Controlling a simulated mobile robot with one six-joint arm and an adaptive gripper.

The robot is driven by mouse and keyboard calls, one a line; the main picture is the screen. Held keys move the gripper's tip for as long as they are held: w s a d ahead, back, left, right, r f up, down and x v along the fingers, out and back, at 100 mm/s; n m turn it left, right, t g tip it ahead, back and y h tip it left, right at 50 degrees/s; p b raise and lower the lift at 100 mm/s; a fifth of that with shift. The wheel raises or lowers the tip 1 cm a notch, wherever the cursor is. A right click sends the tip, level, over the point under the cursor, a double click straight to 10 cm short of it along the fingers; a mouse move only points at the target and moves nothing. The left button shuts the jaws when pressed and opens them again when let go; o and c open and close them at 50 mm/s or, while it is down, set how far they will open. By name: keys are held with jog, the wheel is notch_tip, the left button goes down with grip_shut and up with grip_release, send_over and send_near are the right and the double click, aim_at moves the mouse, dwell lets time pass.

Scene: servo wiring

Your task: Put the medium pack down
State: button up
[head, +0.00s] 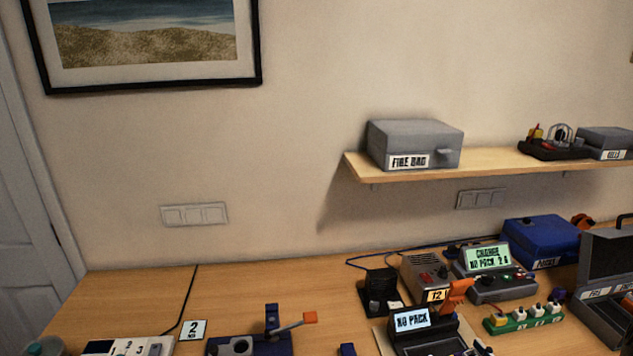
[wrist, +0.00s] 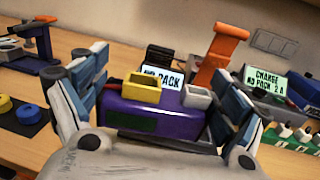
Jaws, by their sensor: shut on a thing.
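The medium pack (wrist: 155,116) is a purple block with a yellow terminal, a grey terminal and a short red lead on top. In the wrist view my gripper (wrist: 163,98) is shut on it, with a blue-grey finger on each side. The pack's underside is hidden, so I cannot tell whether it touches anything below. A black device with a NO PACK screen (head: 411,320) and an orange lever (head: 456,295) stands on the bench; its lever (wrist: 221,68) shows just behind the pack in the wrist view. My gripper does not show clearly in the head view.
A charger (head: 495,272) reads CHARGE NO PACK. A green strip (head: 525,319), a blue box (head: 541,242) and an open grey case (head: 606,290) crowd the right. A shelf (head: 480,165) holds a FIRE BAG box (head: 413,144). Bare bench (head: 250,285) shows at centre left.

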jog(key=w+a+n+g+y, duration=0.1)
jog(key=w+a+y, duration=0.1)
jog(key=a, duration=0.7)
jog(key=w+a+n+y, duration=0.2)
jog(key=a, duration=0.6)
jog(key=shift+w+a+f+g+y, duration=0.3)
jog(key=shift+w+a+g+y, duration=0.05)
jog(key=shift+a+g+y, duration=0.05)
jog(key=shift+d, duration=0.1)
